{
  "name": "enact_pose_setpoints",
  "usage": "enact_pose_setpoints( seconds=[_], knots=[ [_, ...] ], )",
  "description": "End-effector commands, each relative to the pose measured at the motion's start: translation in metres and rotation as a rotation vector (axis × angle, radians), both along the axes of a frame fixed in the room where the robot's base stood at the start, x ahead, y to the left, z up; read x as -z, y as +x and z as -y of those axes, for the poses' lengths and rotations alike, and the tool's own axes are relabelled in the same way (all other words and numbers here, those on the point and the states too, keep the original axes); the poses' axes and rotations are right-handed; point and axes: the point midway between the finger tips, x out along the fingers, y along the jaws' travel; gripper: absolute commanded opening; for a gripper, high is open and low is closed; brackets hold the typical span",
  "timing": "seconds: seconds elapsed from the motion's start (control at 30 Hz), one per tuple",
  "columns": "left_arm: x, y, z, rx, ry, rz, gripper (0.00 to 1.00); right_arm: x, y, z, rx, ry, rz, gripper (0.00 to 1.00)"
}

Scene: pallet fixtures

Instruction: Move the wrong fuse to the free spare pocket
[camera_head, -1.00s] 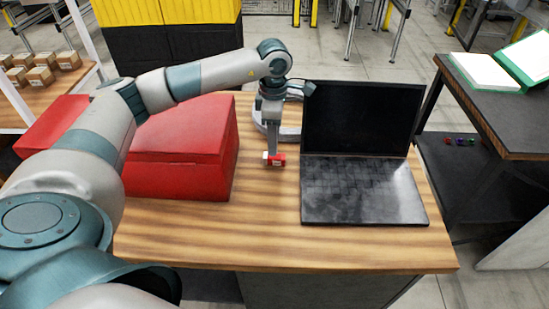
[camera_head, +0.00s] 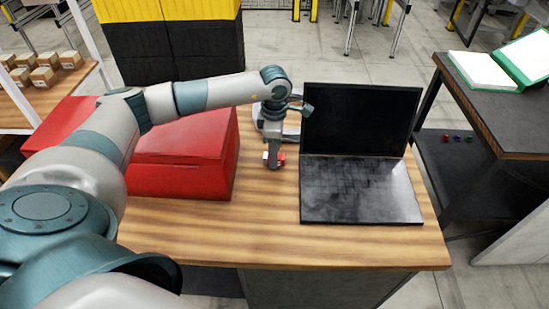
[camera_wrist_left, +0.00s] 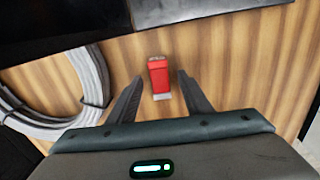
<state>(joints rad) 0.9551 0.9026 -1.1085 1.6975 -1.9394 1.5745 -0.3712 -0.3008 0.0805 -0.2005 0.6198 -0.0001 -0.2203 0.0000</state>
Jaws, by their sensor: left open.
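A small red fuse with pale ends (camera_wrist_left: 159,80) lies on the wooden table. In the wrist view it is between the two spread fingers of my left gripper (camera_wrist_left: 159,88), with a gap on each side. In the head view the gripper (camera_head: 274,163) points down at the table, and the red fuse (camera_head: 281,160) shows partly behind its finger. The left gripper is open and holds nothing. No pocket or fuse holder can be made out. My right gripper is not in view.
An open black laptop (camera_head: 360,188) stands right of the gripper. A large red box (camera_head: 185,150) is to the left. A coiled grey cable (camera_wrist_left: 92,78) lies beside the gripper. The front of the wooden table (camera_head: 270,235) is clear.

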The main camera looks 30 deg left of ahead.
Motion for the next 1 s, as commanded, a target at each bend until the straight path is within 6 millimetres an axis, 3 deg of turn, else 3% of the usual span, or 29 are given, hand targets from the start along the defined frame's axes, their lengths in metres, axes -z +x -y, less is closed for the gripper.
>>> enact_pose_setpoints(
  seconds=[0.2,0.4,0.77,1.0],
  knots=[
    [0.0,0.0,0.0,0.0,0.0,0.0,0.45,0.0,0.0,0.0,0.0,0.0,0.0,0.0],
    [0.0,0.0,0.0,0.0,0.0,0.0,0.0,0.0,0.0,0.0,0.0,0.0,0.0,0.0],
    [-0.002,0.0,0.0,-0.001,0.0,0.0,0.0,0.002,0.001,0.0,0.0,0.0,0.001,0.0],
    [-0.02,0.001,-0.001,0.001,0.0,0.004,0.0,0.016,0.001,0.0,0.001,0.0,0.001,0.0]
  ],
)
